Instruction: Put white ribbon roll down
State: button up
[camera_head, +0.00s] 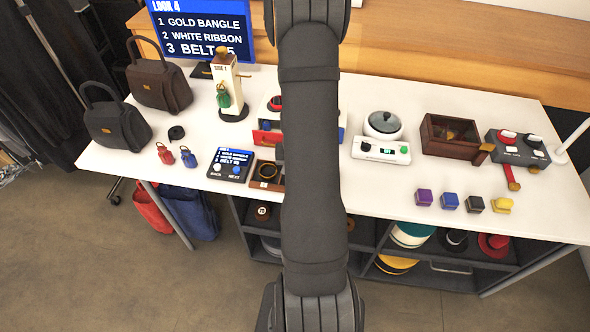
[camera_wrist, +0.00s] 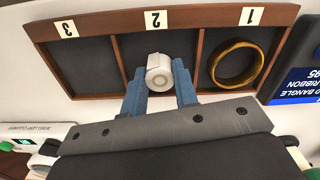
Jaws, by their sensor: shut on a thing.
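The white ribbon roll (camera_wrist: 160,72) shows in the wrist view between the fingers of my gripper (camera_wrist: 160,78), which is shut on it. The roll is at compartment 2 of a brown wooden tray (camera_wrist: 205,15) with dark lining; I cannot tell whether it touches the floor. A gold bangle (camera_wrist: 236,65) lies in compartment 1. Compartment 3 (camera_wrist: 82,66) looks empty. In the head view my arm hides the gripper, the roll and most of the tray (camera_head: 266,185).
A blue-screened panel (camera_wrist: 298,86) stands beside the tray; it also shows in the head view (camera_head: 231,165). A white device (camera_head: 381,150), a wooden box (camera_head: 436,148) and several coloured cubes (camera_head: 450,200) stand to the right. Two dark handbags (camera_head: 117,127) stand at the left.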

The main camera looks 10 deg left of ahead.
jog(key=o, duration=0.9)
jog(key=shift+f, duration=0.1)
jog(key=shift+o, duration=0.2)
notch_tip(320, 180, up, 12)
notch_tip(320, 180, down, 12)
jog(key=shift+f, duration=0.1)
jog(key=shift+r, duration=0.2)
dwell(0.6)
dwell(0.3)
